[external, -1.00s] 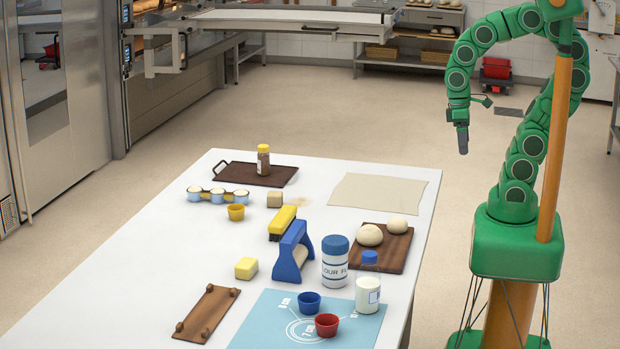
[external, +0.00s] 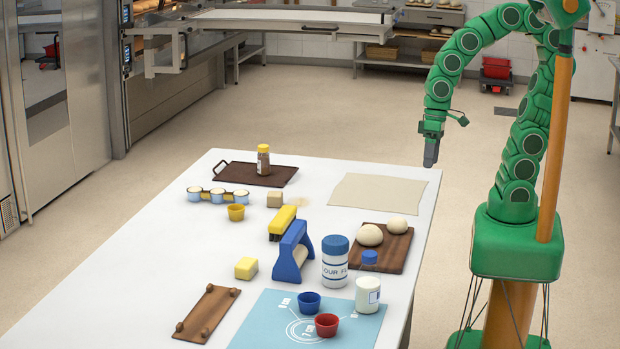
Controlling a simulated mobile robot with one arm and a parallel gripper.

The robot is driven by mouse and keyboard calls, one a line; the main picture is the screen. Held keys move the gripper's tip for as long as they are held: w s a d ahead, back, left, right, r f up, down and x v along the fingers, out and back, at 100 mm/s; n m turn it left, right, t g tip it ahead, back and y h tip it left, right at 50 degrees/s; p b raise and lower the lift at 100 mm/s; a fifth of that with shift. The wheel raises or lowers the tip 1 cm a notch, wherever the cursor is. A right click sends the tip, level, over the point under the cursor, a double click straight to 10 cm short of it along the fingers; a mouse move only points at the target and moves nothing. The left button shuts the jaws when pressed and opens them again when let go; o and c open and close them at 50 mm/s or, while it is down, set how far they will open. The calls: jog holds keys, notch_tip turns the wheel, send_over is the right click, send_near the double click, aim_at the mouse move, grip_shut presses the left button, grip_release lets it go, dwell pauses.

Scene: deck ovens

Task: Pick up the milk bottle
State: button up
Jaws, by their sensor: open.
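The milk bottle (external: 368,293) is clear with white milk inside and a blue cap. It stands upright near the right edge of the white table, at the corner of the blue mat (external: 262,322). My gripper (external: 431,158) is dark and hangs pointing down, above and behind the bottle, near the table's far right corner. It is open and empty, clear of the bottle. The gap between its fingers is hard to see from this side.
A flour jar (external: 335,262) stands close to the left of the bottle. A wooden board (external: 392,255) with two dough balls lies just behind it. Blue (external: 309,303) and red (external: 327,325) cups stand in front left. A beige cloth (external: 378,194) lies flat near my gripper.

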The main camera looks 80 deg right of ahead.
jog(key=w+a+m+t+y, duration=0.1)
jog(key=w+a+m+y, duration=0.15)
jog(key=a, duration=0.85)
jog(key=w+a+m+t+y, duration=0.1)
jog(key=w+a+m+y, duration=0.15)
jog(key=a, duration=0.95)
jog(key=w+a+m+t+y, duration=0.1)
jog(key=w+a+m+y, duration=0.2)
jog(key=a, duration=0.8)
jog(key=s+a+f+m+t+y, duration=0.2)
jog(key=a+f+m, duration=0.1)
jog(key=a+m, duration=0.7)
jog(key=m+t+h, duration=0.2)
jog(key=m+t, duration=0.1)
jog(key=m, duration=0.3)
send_near(359, 292)
jog(key=shift+w+a+f, duration=0.2)
jog(key=shift+w+a, duration=0.05)
jog(key=shift+w, duration=0.15)
jog(key=shift+a+f+m, duration=0.1)
jog(key=shift+f+m, duration=0.15)
jog(key=shift+m, duration=0.15)
jog(key=shift+x, duration=3.8)
jog(key=shift+r, duration=0.1)
jog(key=shift+c, duration=0.3)
